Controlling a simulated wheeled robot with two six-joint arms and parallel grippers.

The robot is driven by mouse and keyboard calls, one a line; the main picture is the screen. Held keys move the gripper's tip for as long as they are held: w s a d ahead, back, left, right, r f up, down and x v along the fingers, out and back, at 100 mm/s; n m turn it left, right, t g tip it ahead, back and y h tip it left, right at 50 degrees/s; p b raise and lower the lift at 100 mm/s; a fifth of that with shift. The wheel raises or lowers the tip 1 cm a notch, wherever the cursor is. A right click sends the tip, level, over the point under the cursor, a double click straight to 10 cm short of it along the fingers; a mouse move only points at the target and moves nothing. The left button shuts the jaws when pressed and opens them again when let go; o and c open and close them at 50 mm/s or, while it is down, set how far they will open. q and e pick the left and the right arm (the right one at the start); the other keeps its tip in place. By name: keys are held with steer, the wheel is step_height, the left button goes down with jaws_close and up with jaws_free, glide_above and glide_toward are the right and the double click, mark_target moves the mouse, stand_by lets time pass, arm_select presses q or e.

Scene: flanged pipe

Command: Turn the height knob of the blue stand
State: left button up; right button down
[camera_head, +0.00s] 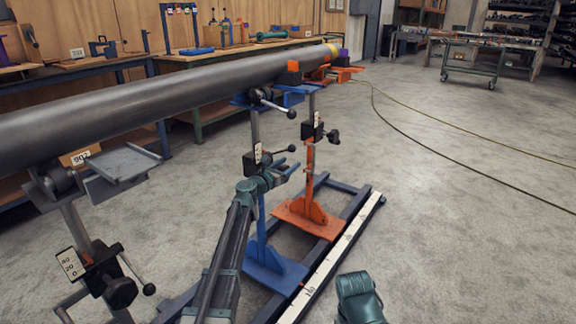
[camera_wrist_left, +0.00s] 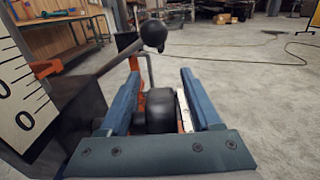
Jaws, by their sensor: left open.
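The blue stand (camera_head: 267,262) is in the middle of the head view, under the grey pipe (camera_head: 150,95). Its black clamp block (camera_head: 249,165) sits on the column beside a white scale, with a lever ending in a black ball. In the left wrist view the scale (camera_wrist_left: 22,90) is at the left and the ball lever (camera_wrist_left: 153,34) rises above the fingers. My left gripper (camera_head: 290,168) is open beside the block. A black knob (camera_wrist_left: 160,110) shows between its spread fingers, with room on both sides; contact is not visible.
An orange stand (camera_head: 308,212) stands just behind, on the same rail frame as the blue one. A grey stand's black knob (camera_head: 120,292) is at lower left. A white ruler strip (camera_head: 330,262) runs along the frame. Open floor (camera_head: 450,200) lies to the right.

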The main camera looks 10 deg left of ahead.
arm_select(q)
jaws_close()
steer(key=shift+f, duration=0.1)
steer(key=t+b, duration=0.1)
steer(key=b, duration=0.1)
steer(key=t+h+b, duration=0.1)
steer(key=b, duration=0.2)
steer(key=shift+s+a+t+b, duration=0.1)
steer(key=shift+s+t+b, duration=0.25)
steer(key=shift+t, duration=0.05)
steer(key=shift+s+r+t+b, duration=0.1)
steer(key=shift+r+t+b, duration=0.3)
steer(key=shift+b, duration=0.2)
steer(key=shift+s+a+r+h, duration=0.1)
steer(key=shift+r+h, duration=0.05)
steer(key=shift+h, duration=0.15)
